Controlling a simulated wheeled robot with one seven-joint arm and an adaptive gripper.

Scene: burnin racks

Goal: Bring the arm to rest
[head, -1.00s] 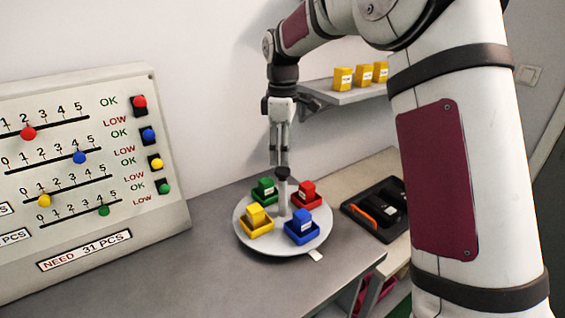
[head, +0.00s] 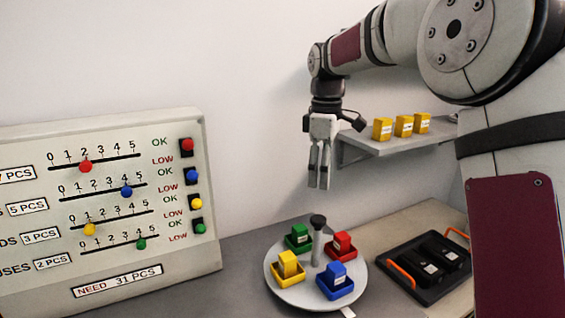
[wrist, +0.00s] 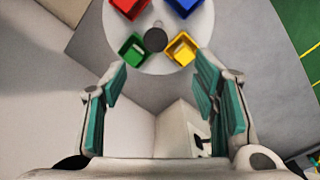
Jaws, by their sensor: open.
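My gripper (head: 319,180) hangs pointing down in the head view, above and apart from the round white turntable (head: 290,300). In the wrist view my gripper (wrist: 160,95) has its two green-padded fingers wide apart with nothing between them. The turntable's dark central knob (head: 318,221) stands below the fingers, clear of them. Around the post sit a green bin (head: 298,240), a red bin (head: 341,246), a yellow bin (head: 288,265) and a blue bin (head: 336,284), each with a block of its colour.
A panel (head: 110,270) with several sliders and coloured buttons stands at left. A wall shelf (head: 385,147) with three yellow boxes (head: 403,126) is close to the right of my gripper. A black tray (head: 425,265) with orange handles lies right of the turntable.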

